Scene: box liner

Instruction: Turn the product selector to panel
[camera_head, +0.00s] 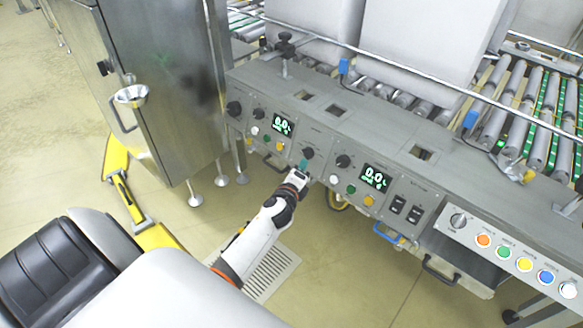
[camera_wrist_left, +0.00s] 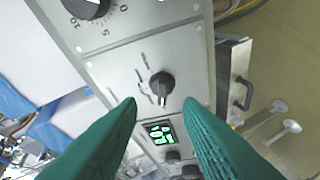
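The product selector looks to be the small black knob (camera_head: 308,153) between the two displays on the grey control panel. In the left wrist view this knob (camera_wrist_left: 161,84) has small printed labels to its left, too blurred to read. A pale mark shows at its lower end. My left gripper (camera_head: 303,166) is just in front of the knob in the head view. Its green fingers (camera_wrist_left: 162,102) are apart, with the knob beyond the gap between their tips. I see no contact with the knob. My right gripper is not in view.
A larger dial with numbers (camera_wrist_left: 88,8) is near the selector. A green-lit display (camera_head: 283,125) is left of it and another display (camera_head: 374,177) is right. Coloured buttons (camera_head: 525,264) line the right panel. A steel cabinet (camera_head: 165,80) stands left.

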